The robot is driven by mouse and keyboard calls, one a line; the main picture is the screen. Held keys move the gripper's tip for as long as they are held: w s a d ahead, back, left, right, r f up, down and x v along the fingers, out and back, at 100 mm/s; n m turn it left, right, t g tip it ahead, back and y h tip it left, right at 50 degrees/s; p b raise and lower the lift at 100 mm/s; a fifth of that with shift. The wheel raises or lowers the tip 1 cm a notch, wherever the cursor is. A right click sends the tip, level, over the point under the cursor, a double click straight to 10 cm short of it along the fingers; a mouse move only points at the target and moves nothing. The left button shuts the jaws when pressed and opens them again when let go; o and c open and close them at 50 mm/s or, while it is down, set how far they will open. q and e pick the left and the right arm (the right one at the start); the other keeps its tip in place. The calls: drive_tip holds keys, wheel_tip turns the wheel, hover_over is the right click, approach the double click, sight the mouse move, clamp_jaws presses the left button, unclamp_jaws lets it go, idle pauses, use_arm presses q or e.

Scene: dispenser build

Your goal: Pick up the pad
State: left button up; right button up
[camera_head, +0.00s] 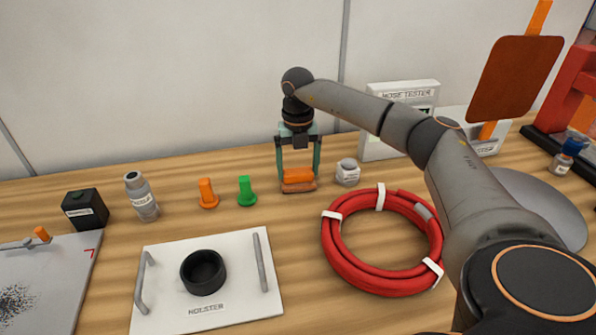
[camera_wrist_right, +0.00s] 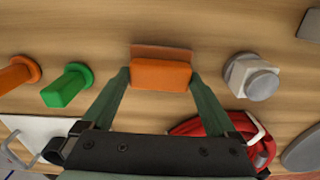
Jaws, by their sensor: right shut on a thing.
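The pad (camera_head: 298,186), an orange block with a thin brown layer, is at the back middle of the table in the head view. In the right wrist view the pad (camera_wrist_right: 161,74) lies between the two green fingers. My right gripper (camera_head: 299,178) points down and is shut on the pad, one finger at each end. The pad is at or very near the table top; I cannot tell whether it touches. My left gripper is not in view.
Green (camera_head: 246,191) and orange (camera_head: 207,193) pegs stand left of the pad. A small white jar (camera_head: 347,172) is close on its right. A red hose coil (camera_head: 335,255) and a white holster plate (camera_head: 150,255) lie in front. The wall is behind.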

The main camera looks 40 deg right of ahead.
drive_tip(key=shift+r, duration=0.55)
drive_tip(key=s+a+r, duration=0.5)
drive_tip(key=a+r, duration=0.6)
drive_tip(key=a, duration=0.2)
drive_tip(key=shift+r+p, duration=0.25)
drive_tip(key=shift+p, duration=0.2)
drive_tip(key=shift+a, duration=0.1)
drive_tip(key=o, duration=0.8)
drive_tip(key=c, duration=0.6)
